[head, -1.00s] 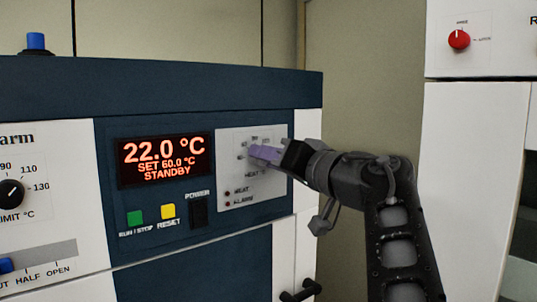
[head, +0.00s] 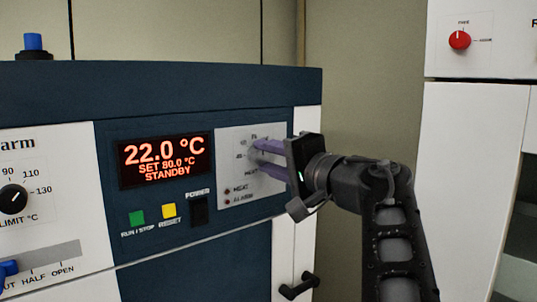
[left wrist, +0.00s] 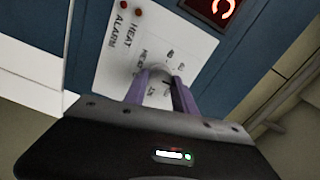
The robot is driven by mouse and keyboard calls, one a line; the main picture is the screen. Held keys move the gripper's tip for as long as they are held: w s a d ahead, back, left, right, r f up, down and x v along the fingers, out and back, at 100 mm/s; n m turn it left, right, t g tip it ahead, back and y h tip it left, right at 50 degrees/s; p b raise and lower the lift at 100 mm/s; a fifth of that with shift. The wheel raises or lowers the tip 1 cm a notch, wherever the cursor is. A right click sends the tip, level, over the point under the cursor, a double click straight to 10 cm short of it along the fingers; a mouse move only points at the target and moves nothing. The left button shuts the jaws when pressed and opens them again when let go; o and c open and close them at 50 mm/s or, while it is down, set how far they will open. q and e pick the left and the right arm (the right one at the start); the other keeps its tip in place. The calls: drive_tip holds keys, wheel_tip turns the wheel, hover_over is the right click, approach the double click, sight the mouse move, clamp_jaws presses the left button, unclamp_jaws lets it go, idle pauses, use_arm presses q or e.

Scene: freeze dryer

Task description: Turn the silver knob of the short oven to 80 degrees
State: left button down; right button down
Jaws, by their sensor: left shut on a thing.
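The short oven (head: 200,90) has a dark blue front with a lit red display (head: 166,160) reading 22.0 °C, SET 80.0 °C, STANDBY. Its silver knob (left wrist: 157,70) sits on the pale heat panel (head: 224,170), between my finger pads in the left wrist view; in the head view the fingers mostly hide it. My left gripper (head: 257,150) is shut on the knob, with its purple fingers on either side, and shows in the left wrist view too (left wrist: 159,88). The gripper body is turned upright. My right gripper is not in view.
A green button (head: 136,218), a yellow button (head: 168,210) and a black power switch (head: 199,212) sit below the display. A black dial (head: 12,198) is at the left. A red knob (head: 460,40) is on a white cabinet at the right.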

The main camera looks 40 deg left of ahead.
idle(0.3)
use_arm(q)
drive_tip(key=c, duration=1)
unclamp_jaws()
drive_tip(key=shift+d, duration=0.1)
drive_tip(key=shift+b+v, duration=0.95)
drive_tip(key=shift+v, duration=2.9)
